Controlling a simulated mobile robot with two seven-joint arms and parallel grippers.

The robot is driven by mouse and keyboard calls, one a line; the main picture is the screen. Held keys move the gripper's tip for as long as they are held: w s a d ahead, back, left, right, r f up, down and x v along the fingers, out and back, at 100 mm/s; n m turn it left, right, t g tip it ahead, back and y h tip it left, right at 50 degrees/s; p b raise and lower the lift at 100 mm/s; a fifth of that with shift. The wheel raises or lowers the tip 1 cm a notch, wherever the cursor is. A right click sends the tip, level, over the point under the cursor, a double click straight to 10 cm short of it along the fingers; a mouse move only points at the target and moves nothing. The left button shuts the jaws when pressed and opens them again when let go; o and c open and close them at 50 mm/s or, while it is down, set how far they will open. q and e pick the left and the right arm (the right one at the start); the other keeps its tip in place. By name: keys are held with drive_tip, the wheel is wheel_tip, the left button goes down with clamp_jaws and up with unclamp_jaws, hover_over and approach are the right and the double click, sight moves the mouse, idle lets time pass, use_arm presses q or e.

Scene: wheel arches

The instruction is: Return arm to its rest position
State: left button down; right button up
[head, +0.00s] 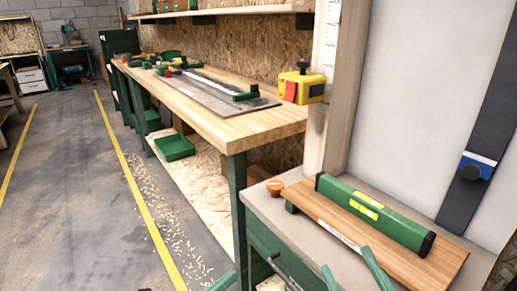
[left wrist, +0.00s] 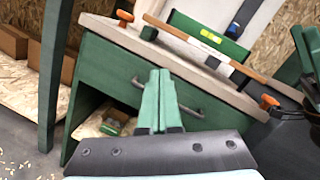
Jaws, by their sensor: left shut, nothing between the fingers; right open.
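My left gripper (left wrist: 156,75) is shut and empty in the left wrist view, in front of a green drawer cabinet (left wrist: 110,65). In the head view only a green tip of my left gripper (head: 222,282) shows at the bottom edge. My right gripper (head: 352,262) is open at the bottom of the head view, its two green fingers apart with nothing between them. It is in front of the cabinet top (head: 290,215), below a wooden board (head: 345,225) that carries a long green box-shaped tool (head: 372,212).
The drawer handle (head: 283,270) sticks out near my grippers. An orange knob (head: 275,186) is at the cabinet top's edge. A long workbench (head: 235,125) runs back on the left, with a green tray (head: 174,147) below. The grey floor (head: 75,190) with shavings is open at left.

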use_arm(q)
drive_tip(key=s+a+r+n+t+y+p, duration=0.15)
drive_tip(key=a+n+y+p, duration=0.35)
drive_tip(key=n, duration=0.7)
drive_tip(key=s+a+r+n+y+p, duration=0.2)
drive_tip(key=a+n+y+p, duration=0.15)
drive_tip(key=n+p, duration=0.6)
use_arm(e)
wheel_tip(320, 180, down, 8)
drive_tip(key=w+d+m+g+h+b, duration=0.2)
drive_tip(key=d+m+g+h, duration=0.1)
drive_tip(key=m+g+h, duration=0.25)
use_arm(q)
drive_tip(key=s+a+f+n+g+y+p, duration=0.1)
drive_tip(key=s+f+n+g+p, duration=0.3)
drive_tip(key=s+n+p, duration=0.5)
drive_tip(key=s+n+g+y, duration=0.1)
drive_tip(key=s+n+g, duration=0.1)
drive_tip(key=n, duration=0.4)
drive_tip(key=shift+s+a+f, duration=0.15)
drive_tip(key=shift+s, duration=0.5)
use_arm(e)
drive_tip(key=s+f+m+g+h, duration=0.1)
drive_tip(key=s+f+g+h, duration=0.2)
drive_tip(key=s+f+g, duration=0.4)
drive_tip(key=shift+s+d+f, duration=0.3)
drive_tip(key=shift+s+f, duration=0.35)
drive_tip(key=shift+s, duration=0.05)
use_arm(q)
drive_tip(key=shift+y, duration=0.25)
